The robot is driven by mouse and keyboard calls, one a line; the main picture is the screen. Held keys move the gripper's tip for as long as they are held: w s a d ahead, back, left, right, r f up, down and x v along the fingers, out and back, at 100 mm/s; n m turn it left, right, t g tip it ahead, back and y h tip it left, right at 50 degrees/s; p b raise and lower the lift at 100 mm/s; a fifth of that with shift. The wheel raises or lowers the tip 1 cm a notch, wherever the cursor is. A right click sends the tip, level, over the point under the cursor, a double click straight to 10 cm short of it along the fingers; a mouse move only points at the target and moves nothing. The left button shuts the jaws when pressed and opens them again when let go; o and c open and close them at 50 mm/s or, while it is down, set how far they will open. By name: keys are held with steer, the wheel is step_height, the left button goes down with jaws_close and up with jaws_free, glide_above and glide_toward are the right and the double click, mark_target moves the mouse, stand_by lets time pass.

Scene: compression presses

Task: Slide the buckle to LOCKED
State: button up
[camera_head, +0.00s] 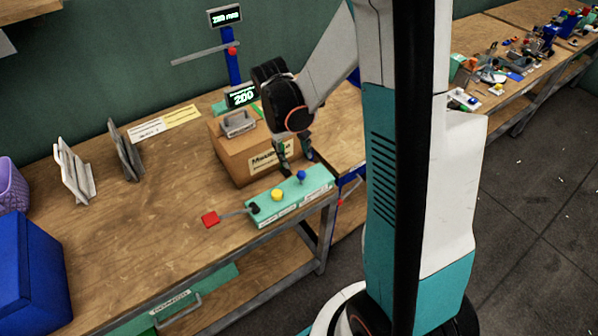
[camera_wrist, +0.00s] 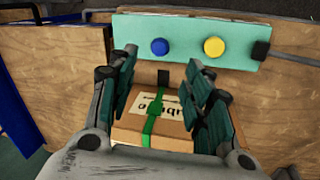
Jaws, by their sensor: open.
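A brown cardboard box (camera_head: 255,158) with a cream label stands on the wooden table, and it also shows in the wrist view (camera_wrist: 145,132). A green strap (camera_wrist: 151,112) crosses the box. A small dark block (camera_wrist: 164,76), which looks like the buckle, sits by the strap's far end between my fingers in the wrist view. Whether it is locked cannot be read. My gripper (camera_head: 295,151) is open, pointing down beside the box's right side. In the wrist view its fingers (camera_wrist: 160,62) stand apart on either side of the dark block, with no visible grip.
A green control panel (camera_head: 292,196) with yellow and blue buttons and a black lever with a red end (camera_head: 210,219) lies in front of the box. A grey handled plate (camera_head: 237,123) rests on the box. Displays stand behind it.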

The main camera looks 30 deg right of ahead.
mark_target(300, 172)
steer(key=f, duration=0.3)
steer(key=d+f+b, duration=0.1)
steer(key=f, duration=0.2)
steer(key=d+f+b, duration=0.1)
steer(key=f, duration=0.2)
steer(key=shift+s+f, duration=0.1)
steer(key=shift+f, duration=0.3)
